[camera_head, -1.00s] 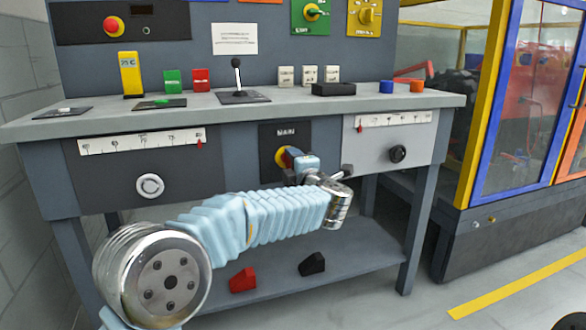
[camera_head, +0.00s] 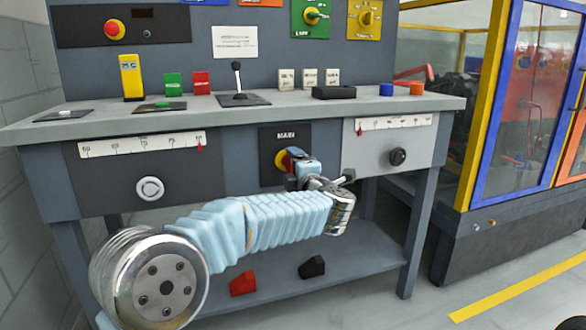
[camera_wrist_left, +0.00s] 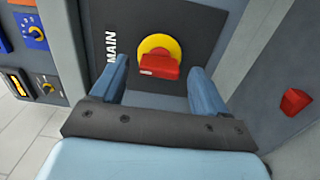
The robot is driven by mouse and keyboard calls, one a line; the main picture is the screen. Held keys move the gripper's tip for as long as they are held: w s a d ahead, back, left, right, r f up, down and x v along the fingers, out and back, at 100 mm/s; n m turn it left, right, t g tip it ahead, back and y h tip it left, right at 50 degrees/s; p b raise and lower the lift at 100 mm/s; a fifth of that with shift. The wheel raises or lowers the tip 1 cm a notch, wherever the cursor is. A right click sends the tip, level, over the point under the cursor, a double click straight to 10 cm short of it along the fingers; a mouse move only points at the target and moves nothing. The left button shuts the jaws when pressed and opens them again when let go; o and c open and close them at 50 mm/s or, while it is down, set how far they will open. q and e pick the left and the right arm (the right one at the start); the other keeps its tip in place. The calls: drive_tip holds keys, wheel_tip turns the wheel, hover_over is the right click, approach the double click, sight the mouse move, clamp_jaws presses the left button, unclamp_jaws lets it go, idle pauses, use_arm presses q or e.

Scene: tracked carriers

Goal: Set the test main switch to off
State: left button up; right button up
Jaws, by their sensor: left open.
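The main switch (camera_head: 280,160) is a yellow disc with a red handle on a dark plate marked MAIN, on the bench front below the top. It also shows in the left wrist view, where the red handle (camera_wrist_left: 159,66) lies lengthwise across the picture over the yellow disc (camera_wrist_left: 160,44). My left gripper (camera_head: 293,160) is at the switch and hides part of it in the head view. In the left wrist view the left gripper (camera_wrist_left: 158,80) is open, one blue finger on each side of the handle, with gaps visible. My right gripper is out of view.
The bench top (camera_head: 300,106) overhangs the switch, with a black lever (camera_head: 237,80) on it. A grey drawer front with a black knob (camera_head: 397,155) is to the right. Red (camera_head: 243,282) and black (camera_head: 312,266) blocks lie on the shelf below.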

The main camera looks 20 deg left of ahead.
use_arm(q)
drive_tip(key=v, duration=1.3)
drive_tip(key=shift+p, duration=0.3)
